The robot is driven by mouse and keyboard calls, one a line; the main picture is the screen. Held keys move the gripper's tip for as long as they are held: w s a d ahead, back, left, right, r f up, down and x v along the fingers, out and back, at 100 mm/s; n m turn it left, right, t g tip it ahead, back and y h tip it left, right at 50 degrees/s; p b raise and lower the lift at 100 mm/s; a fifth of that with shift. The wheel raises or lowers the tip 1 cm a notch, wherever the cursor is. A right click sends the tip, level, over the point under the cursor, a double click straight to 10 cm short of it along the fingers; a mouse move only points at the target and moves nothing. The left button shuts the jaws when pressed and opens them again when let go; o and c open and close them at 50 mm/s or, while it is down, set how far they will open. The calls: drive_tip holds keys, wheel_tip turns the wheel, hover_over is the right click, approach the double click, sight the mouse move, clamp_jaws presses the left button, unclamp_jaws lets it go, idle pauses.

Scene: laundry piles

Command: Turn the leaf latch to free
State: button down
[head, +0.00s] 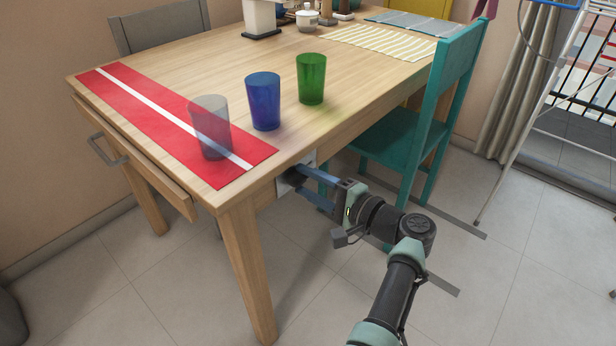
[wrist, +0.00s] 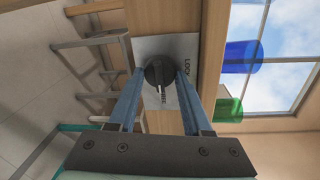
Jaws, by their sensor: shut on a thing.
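The leaf latch is a dark round knob (wrist: 159,70) on a pale plate (wrist: 186,46). The plate is fixed below the tabletop edge and also shows in the head view (head: 283,187). Dark lettering reading LOCK stands on the plate, to the right of the knob in the wrist view. A pale mark on the knob points toward the bottom of that view; smaller lettering near it is too small to read surely. My gripper (head: 298,180) has its blue fingers shut on the knob, one on each side, in the wrist view (wrist: 160,78).
The wooden table (head: 225,85) carries a red runner (head: 130,100) and grey (head: 209,128), blue (head: 263,101) and green (head: 311,79) cups near its edge. A drawer (head: 135,155) stands out at left. A teal chair (head: 400,145) stands close right of my gripper.

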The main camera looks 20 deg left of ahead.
drive_tip(key=shift+m, duration=0.3)
idle(0.4)
drive_tip(key=shift+c, duration=1.7)
unclamp_jaws()
drive_tip(key=shift+d, duration=0.15)
drive_tip(key=p+v, duration=0.3)
drive_tip(key=v, duration=0.9)
drive_tip(key=shift+s+d+p, duration=0.2)
drive_tip(key=shift+d+p, duration=0.15)
